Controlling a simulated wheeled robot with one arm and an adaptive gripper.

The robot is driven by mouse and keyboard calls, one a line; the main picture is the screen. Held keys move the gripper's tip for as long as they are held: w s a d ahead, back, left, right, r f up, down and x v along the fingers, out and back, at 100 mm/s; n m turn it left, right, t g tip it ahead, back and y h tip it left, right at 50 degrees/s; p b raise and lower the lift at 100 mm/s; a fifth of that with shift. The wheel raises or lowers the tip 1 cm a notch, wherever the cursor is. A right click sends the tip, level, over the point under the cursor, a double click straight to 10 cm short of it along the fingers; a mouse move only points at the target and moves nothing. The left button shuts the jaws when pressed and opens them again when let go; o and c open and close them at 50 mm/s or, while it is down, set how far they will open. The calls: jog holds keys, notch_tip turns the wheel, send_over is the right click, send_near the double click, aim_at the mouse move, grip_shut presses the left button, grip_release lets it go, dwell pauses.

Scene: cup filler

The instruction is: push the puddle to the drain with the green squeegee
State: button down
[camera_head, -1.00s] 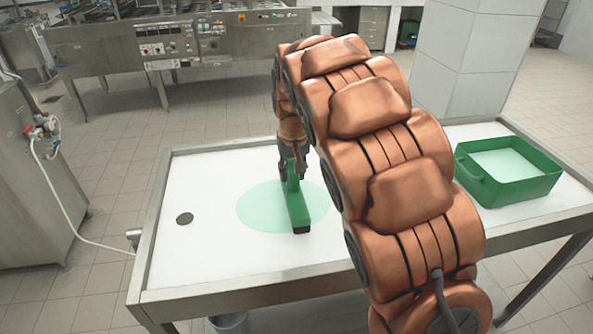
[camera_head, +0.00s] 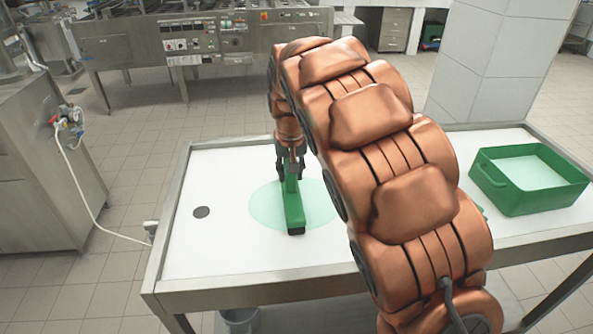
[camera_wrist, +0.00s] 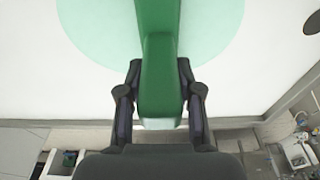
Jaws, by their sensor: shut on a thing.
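The green squeegee (camera_head: 293,207) stands on the white table top, its long head lying across the puddle. My gripper (camera_head: 290,165) is shut on the squeegee's handle; the wrist view shows the fingers on both sides of the green handle (camera_wrist: 160,80). The pale green puddle (camera_head: 265,205) spreads to both sides of the squeegee head, and part of its right side is hidden by my arm. It also shows in the wrist view (camera_wrist: 105,25). The dark round drain (camera_head: 201,212) lies to the left of the puddle, with clear white surface between them.
A green tub (camera_head: 530,200) stands at the right end of the table (camera_head: 250,282), beyond my arm. A raised metal rim edges the table. A grey bucket (camera_head: 240,320) is under it. A steel cabinet (camera_head: 35,160) with a hose stands on the left.

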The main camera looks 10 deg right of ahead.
jog(key=w+a, duration=0.1)
jog(key=a, duration=1.3)
jog(key=shift+a+f, duration=0.3)
jog(key=shift+a, duration=0.1)
dwell(1.4)
jog(key=shift+f, duration=0.1)
dwell(1.2)
dwell(0.4)
notch_tip(320, 180, up, 8)
jog(key=p, duration=0.2)
jog(key=shift+w+f+p, duration=0.2)
jog(key=shift+f+p, duration=0.05)
jog(key=shift+p, duration=0.15)
